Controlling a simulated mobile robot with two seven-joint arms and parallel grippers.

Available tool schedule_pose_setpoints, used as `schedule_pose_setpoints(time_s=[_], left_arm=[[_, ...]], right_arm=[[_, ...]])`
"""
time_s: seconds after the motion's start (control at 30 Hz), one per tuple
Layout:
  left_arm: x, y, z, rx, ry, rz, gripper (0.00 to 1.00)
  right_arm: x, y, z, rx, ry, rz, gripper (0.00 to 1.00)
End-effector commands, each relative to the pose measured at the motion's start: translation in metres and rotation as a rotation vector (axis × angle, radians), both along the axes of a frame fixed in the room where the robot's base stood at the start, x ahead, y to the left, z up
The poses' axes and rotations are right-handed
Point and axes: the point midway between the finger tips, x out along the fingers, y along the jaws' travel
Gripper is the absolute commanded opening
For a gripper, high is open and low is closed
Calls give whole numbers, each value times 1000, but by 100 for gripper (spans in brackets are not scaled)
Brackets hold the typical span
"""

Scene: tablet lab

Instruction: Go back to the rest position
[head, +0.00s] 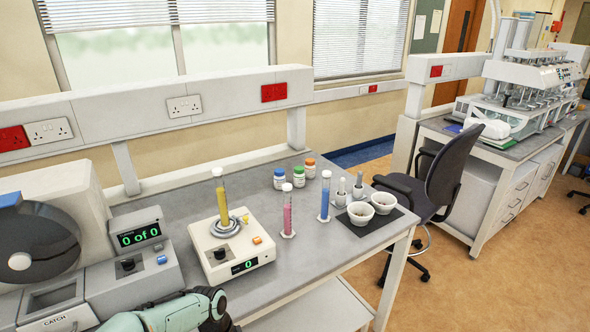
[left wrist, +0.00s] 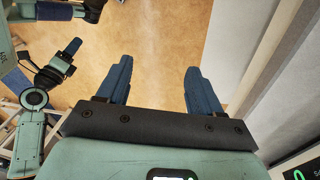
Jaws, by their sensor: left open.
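My left gripper (left wrist: 157,88) shows in the left wrist view with its two dark blue fingers apart and nothing between them. Tan floor lies behind the fingers, and a white surface is to their right.
The grey bench (head: 330,262) holds a cream stirrer (head: 232,250) with a yellow cylinder (head: 221,205), a pink cylinder (head: 287,212), a blue cylinder (head: 325,198), capped bottles (head: 299,178) and white mortars (head: 361,213). A counting machine (head: 140,262) stands left. A chair (head: 446,178) is beyond.

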Motion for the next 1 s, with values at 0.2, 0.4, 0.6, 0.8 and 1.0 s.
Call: schedule_pose_setpoints(time_s=[0.2, 0.4, 0.6, 0.8, 1.0], left_arm=[[-75, -12, -162, -60, 145, 546, 66], [-172, -21, -244, -63, 268, 1097, 66], [-232, -26, -266, -36, 330, 1438, 66], [-244, -27, -268, -30, 335, 1519, 66], [-243, -27, -268, -31, 333, 1515, 66]], right_arm=[[-2, 0, -1, 0, 4, 0, 43], [-2, 0, -1, 0, 3, 0, 43], [-2, 0, -1, 0, 3, 0, 43], [-2, 0, -1, 0, 3, 0, 43], [-2, 0, -1, 0, 3, 0, 43]])
